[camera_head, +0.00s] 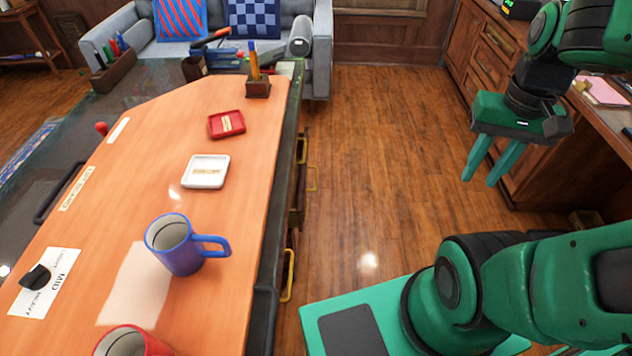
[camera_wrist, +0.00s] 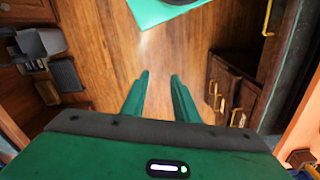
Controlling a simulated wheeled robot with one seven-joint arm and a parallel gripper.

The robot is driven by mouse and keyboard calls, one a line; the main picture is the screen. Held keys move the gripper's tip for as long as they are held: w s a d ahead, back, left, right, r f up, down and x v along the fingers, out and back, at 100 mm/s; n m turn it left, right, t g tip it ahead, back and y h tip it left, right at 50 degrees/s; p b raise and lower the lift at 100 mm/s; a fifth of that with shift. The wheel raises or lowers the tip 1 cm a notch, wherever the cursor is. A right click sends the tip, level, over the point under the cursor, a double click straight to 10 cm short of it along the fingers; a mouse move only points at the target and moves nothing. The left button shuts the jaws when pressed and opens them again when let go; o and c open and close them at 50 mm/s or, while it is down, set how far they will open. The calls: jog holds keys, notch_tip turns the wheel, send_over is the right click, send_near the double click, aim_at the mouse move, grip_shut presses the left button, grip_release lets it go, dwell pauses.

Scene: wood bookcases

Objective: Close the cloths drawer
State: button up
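My gripper (camera_head: 480,182) hangs in the air at the right of the head view, fingers pointing down, spread apart and empty. Its parted fingers also show in the wrist view (camera_wrist: 159,82). Brown drawer fronts (camera_head: 297,212) with yellow handles run down the side of the orange-topped bench, seen at a steep angle. Drawer fronts with yellow handles (camera_wrist: 240,90) also show at the right of the wrist view, apart from the fingers. No label shows which drawer is the cloths drawer, and I cannot tell how far any stands out.
The bench top (camera_head: 232,130) carries a blue mug (camera_head: 178,245), a red mug (camera_head: 130,343), a white tray (camera_head: 205,172) and a red tray (camera_head: 226,124). A wooden cabinet (camera_head: 478,45) stands at the right. Wooden floor (camera_head: 375,160) lies clear between. A grey sofa (camera_head: 300,20) is at the back.

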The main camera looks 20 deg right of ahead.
jog(key=w+d+f+t+h, duration=0.15)
jog(key=w+f, duration=0.35)
jog(key=w, duration=0.5)
jog(key=w+f+t, duration=0.2)
jog(key=w+f, duration=0.2)
jog(key=w, duration=0.7)
jog(key=w+d+f+t+h, duration=0.15)
jog(key=w+f, duration=0.35)
jog(key=w, duration=0.5)
jog(key=m+t+y, duration=0.2)
jog(key=t+y, duration=0.2)
jog(key=t, duration=0.4)
send_over(316, 179)
jog(key=s+d, duration=0.3)
jog(key=s, duration=0.1)
notch_tip(316, 179, down, 28)
jog(key=s+a+f+m+t, duration=0.2)
jog(key=s+a+f+m, duration=0.1)
jog(key=s+f, duration=0.35)
jog(key=x, duration=1.1)
jog(key=shift+d, duration=0.25)
